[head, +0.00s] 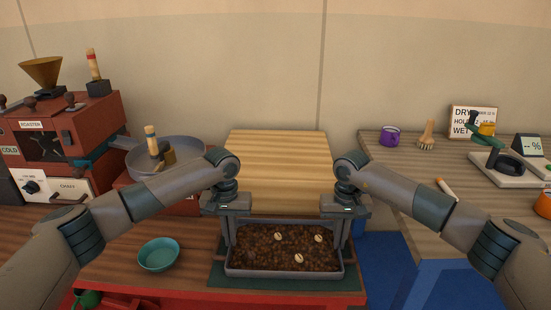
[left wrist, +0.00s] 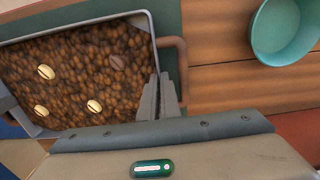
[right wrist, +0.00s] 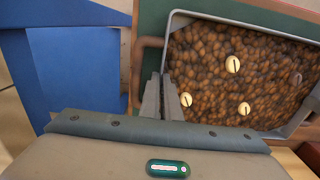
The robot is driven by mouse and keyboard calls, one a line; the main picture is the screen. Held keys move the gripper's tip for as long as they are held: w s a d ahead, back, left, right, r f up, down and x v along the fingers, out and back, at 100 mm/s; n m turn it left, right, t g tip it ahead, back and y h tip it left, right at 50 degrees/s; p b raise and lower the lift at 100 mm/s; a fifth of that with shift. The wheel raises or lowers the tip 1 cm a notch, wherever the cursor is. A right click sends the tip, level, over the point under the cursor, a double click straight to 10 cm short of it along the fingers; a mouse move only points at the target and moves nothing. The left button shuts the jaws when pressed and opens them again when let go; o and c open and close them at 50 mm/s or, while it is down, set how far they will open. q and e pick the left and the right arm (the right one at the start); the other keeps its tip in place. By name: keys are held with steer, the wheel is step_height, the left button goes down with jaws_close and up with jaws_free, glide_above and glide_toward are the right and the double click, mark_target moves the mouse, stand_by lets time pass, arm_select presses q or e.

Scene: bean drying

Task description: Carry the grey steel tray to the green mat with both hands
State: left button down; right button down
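The grey steel tray (head: 284,274), full of brown beans with a few pale ones, is at the front centre, level. The green mat (head: 216,276) shows around it from below; I cannot tell whether the tray touches it. My left gripper (head: 230,232) is at the tray's left end and my right gripper (head: 342,232) at its right end. In the left wrist view the closed-up fingers (left wrist: 159,97) straddle the end wall, inside the brown handle (left wrist: 183,65). In the right wrist view the fingers (right wrist: 162,97) do the same beside the other handle (right wrist: 137,65).
A teal bowl (head: 158,254) stands left of the mat. A pale wooden board (head: 278,165) lies behind the tray. A red roaster (head: 65,140) and a grey pan (head: 180,150) are at left. A side table (head: 400,170) holds a purple cup (head: 390,136) and a scale (head: 505,170).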

arm_select(q)
steer(key=shift+a, duration=0.2)
arm_select(e)
steer(key=shift+d, duration=0.15)
arm_select(q)
steer(key=c, duration=1.9)
jaws_free()
steer(key=shift+d+f, duration=0.1)
steer(key=shift+d, duration=0.05)
arm_select(e)
steer(key=c, duration=1.9)
jaws_free()
steer(key=shift+f, duration=0.15)
arm_select(q)
steer(key=shift+r, duration=0.2)
arm_select(e)
steer(key=shift+r, duration=0.25)
